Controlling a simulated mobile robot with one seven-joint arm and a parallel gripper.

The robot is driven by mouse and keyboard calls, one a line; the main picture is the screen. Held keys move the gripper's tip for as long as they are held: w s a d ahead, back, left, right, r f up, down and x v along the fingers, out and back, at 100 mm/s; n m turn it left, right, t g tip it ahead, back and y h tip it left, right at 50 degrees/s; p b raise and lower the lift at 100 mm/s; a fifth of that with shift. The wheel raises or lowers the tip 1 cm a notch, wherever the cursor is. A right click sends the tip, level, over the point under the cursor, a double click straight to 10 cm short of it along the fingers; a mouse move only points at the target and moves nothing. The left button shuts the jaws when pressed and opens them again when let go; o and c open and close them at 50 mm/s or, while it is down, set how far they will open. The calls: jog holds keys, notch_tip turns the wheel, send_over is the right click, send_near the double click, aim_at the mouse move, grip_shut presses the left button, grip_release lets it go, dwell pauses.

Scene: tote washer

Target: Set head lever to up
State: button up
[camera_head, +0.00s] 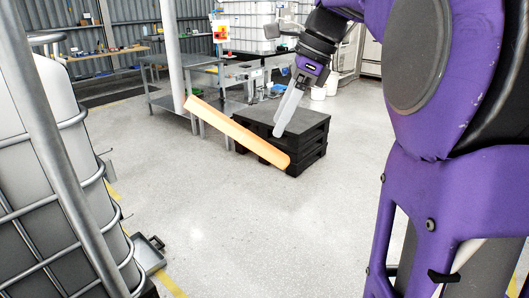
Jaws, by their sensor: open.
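A long orange bar (238,132) slants down from left to right in the middle of the view, its lower right end in front of a dark pallet stack. I cannot tell what it is fixed to or whether it is the head lever; no other lever can be made out clearly. My gripper (279,132) reaches down from the upper right on my purple arm. It is open, with pale grey fingers that overlap in this view. Their tips appear just above the lower right part of the orange bar, with no contact visible. I see nothing held between them.
A caged white tank (30,150) fills the left side. The black pallet stack (305,150) stands mid-floor. A grey tray (150,255) lies at lower left. The central floor is clear.

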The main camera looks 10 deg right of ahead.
aim_at(269, 145)
jog(key=b+x, duration=0.1)
jog(key=x, duration=0.6)
jog(key=shift+f, duration=0.1)
grip_shut()
dwell(1.2)
